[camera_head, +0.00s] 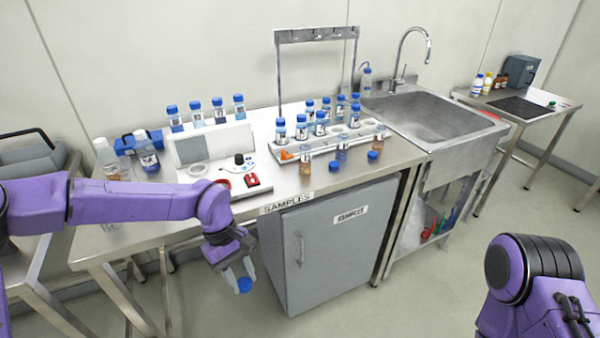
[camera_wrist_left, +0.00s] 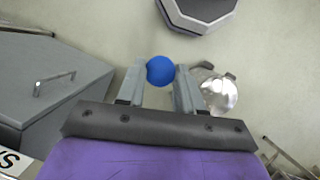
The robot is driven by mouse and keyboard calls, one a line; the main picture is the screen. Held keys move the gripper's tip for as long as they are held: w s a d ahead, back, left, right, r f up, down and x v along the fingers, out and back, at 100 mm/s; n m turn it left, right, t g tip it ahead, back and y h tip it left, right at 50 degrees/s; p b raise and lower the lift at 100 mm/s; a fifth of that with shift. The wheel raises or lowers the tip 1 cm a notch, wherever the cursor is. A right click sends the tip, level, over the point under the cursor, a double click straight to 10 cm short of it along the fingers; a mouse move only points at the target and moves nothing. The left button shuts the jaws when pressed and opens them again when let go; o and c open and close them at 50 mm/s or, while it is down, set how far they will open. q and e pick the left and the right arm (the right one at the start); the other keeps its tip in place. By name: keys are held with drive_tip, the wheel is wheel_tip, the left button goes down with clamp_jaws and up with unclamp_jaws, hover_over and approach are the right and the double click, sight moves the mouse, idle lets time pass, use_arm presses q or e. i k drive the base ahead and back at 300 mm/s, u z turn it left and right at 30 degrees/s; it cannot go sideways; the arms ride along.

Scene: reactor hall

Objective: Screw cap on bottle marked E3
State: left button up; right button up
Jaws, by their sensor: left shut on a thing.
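My left gripper (camera_head: 240,276) is shut on a blue cap (camera_head: 244,285), low in front of the bench. In the left wrist view the cap (camera_wrist_left: 160,70) sits between the two fingertips. Several small bottles stand on the bench. An amber bottle (camera_head: 305,162) at the front of the rack shows no cap. Two blue caps lie loose on the bench, one cap (camera_head: 333,166) near that bottle and one cap (camera_head: 372,155) farther right. Bottle labels are too small to read, so I cannot tell which is E3. My right gripper is out of view.
The rack (camera_head: 290,152) holds several blue-capped bottles. A white device (camera_head: 238,178) with a red switch stands left of it. A grey cabinet (camera_head: 335,245) is below the bench. A sink (camera_head: 430,115) is at right. In the left wrist view a clear round thing (camera_wrist_left: 215,92) is unidentifiable.

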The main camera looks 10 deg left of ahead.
sight(305, 151)
drive_tip(key=k, duration=1.3)
drive_tip(key=u, duration=0.5)
drive_tip(key=i, duration=1.55)
drive_tip(key=z, duration=0.55)
